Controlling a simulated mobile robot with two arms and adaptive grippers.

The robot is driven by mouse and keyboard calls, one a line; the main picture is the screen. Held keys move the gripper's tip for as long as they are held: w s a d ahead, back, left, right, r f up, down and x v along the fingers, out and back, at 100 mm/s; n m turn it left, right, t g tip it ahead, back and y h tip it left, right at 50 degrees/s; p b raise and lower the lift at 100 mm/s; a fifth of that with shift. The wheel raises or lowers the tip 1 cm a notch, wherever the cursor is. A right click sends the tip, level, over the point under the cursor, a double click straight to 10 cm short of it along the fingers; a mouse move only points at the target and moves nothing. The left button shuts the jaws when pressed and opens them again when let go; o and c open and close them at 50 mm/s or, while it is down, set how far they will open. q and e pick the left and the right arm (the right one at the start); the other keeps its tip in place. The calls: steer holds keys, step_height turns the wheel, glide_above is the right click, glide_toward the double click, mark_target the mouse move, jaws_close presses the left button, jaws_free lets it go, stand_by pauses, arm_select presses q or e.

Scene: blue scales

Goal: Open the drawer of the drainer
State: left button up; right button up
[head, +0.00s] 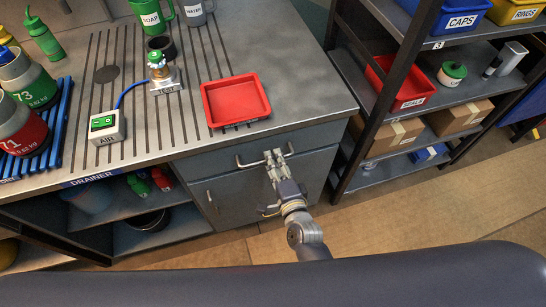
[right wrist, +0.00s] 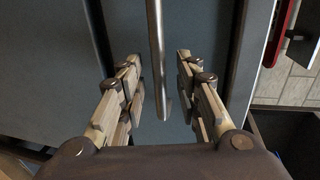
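The drainer (head: 136,122) is a grey metal bench with a slotted top and a "DRAINER" label on its front edge. Its grey drawer (head: 316,139) is under the right part of the top and looks closed. The drawer has a metal bar handle (head: 250,163). My right gripper (head: 277,154) is at the right part of this handle. In the right wrist view, the handle bar (right wrist: 156,55) runs between the two open fingers, with a gap on each side. I cannot tell how deep the bar sits between them. My left gripper is not in view.
A cupboard door (head: 228,200) with its own handle lies below the drawer. A red tray (head: 235,101) and an air box (head: 107,127) stand on top. A dark shelf rack (head: 372,132) stands close at the right. Wooden floor is clear in front.

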steer(key=shift+x, duration=1.05)
jaws_close()
steer(key=shift+s, duration=0.1)
